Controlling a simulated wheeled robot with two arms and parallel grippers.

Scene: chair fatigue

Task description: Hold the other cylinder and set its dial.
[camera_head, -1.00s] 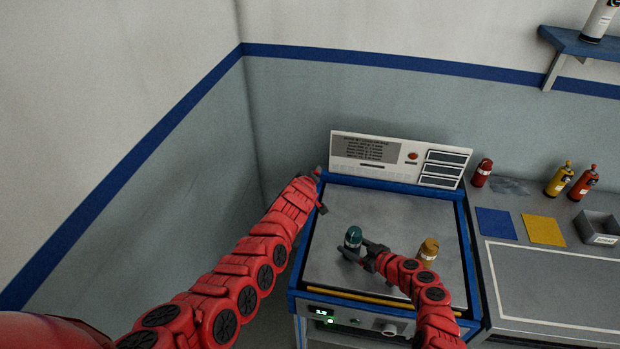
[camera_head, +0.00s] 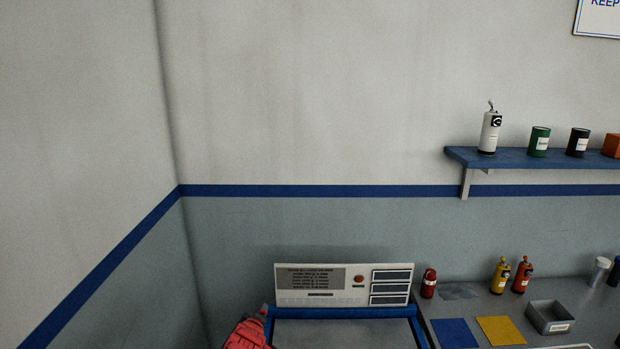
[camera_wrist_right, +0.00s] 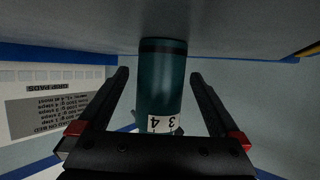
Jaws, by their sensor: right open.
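The teal cylinder (camera_wrist_right: 162,80) stands between the two dark fingers of my right gripper (camera_wrist_right: 159,78) in the right wrist view, which is upside down. There is a gap on each side, so the gripper is open and not holding it. A white band with the numbers 3 and 4 (camera_wrist_right: 166,123) shows on the cylinder. The amber cylinder is out of view.
A white panel (camera_head: 311,283) with printed text, a red button (camera_head: 359,279) and several dark slots stands behind the bench top (camera_head: 340,333). To the right are a red bottle (camera_head: 429,283), blue pad (camera_head: 454,333), yellow pad (camera_head: 501,330) and grey bin (camera_head: 551,316).

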